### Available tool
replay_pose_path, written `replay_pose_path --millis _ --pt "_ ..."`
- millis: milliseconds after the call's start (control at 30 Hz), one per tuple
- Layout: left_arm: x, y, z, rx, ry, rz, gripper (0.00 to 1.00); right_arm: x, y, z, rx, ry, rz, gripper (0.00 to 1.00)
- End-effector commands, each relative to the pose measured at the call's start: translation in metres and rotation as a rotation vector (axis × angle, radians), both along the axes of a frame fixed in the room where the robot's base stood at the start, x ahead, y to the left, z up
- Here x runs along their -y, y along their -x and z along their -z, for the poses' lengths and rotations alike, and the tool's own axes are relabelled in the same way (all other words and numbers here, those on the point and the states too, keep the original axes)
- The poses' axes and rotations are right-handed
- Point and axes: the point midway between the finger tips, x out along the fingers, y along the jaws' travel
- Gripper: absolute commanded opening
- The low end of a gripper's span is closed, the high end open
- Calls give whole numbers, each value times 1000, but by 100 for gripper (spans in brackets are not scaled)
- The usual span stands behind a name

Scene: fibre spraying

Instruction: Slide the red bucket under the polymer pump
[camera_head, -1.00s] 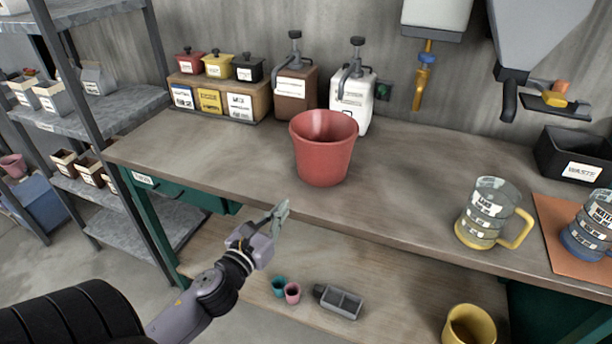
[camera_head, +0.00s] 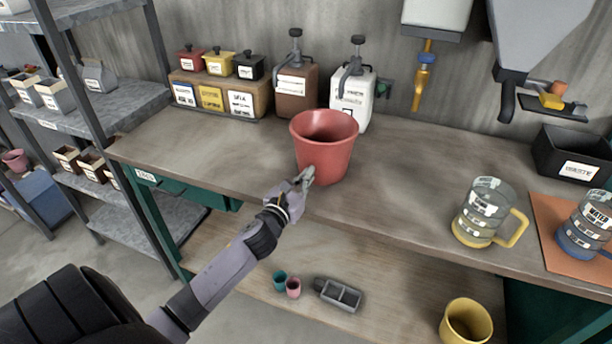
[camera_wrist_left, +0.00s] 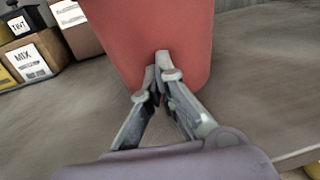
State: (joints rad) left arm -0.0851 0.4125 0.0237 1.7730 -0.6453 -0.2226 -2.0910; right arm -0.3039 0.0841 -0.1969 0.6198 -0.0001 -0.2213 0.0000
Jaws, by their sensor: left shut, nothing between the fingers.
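The red bucket (camera_head: 328,152) stands upright on the workbench in front of the pumps, and its wall also fills the top of the left wrist view (camera_wrist_left: 150,35). Two pump dispensers stand behind it at the wall: a brown one (camera_head: 293,97) and a white one (camera_head: 350,98). I cannot read which label says polymer. My left gripper (camera_head: 308,176) is shut and empty, its tips at the lower front left of the bucket's wall. In the wrist view the fingertips (camera_wrist_left: 160,72) overlap the red wall; whether they touch it I cannot tell. My right gripper is not in view.
The workbench (camera_head: 410,190) is clear to the right of the bucket up to a clear jug with a yellow handle (camera_head: 487,212). A rack of coloured bins (camera_head: 222,98) stands at the back left. A black bin (camera_head: 575,155) is at the right.

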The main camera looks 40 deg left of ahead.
Motion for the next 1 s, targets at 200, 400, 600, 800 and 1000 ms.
replay_pose_path --millis 200,400,600,800,1000 --pt "0 0 0 0 0 0 0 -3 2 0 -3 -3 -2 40" --pt "-2 -22 0 3 -2 2 0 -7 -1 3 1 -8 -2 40" --pt "-9 -64 0 4 -4 0 0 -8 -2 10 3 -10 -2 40" --pt "-13 -91 0 2 -2 0 0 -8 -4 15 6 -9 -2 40" --pt "-13 -96 0 1 -1 0 0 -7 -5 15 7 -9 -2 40"
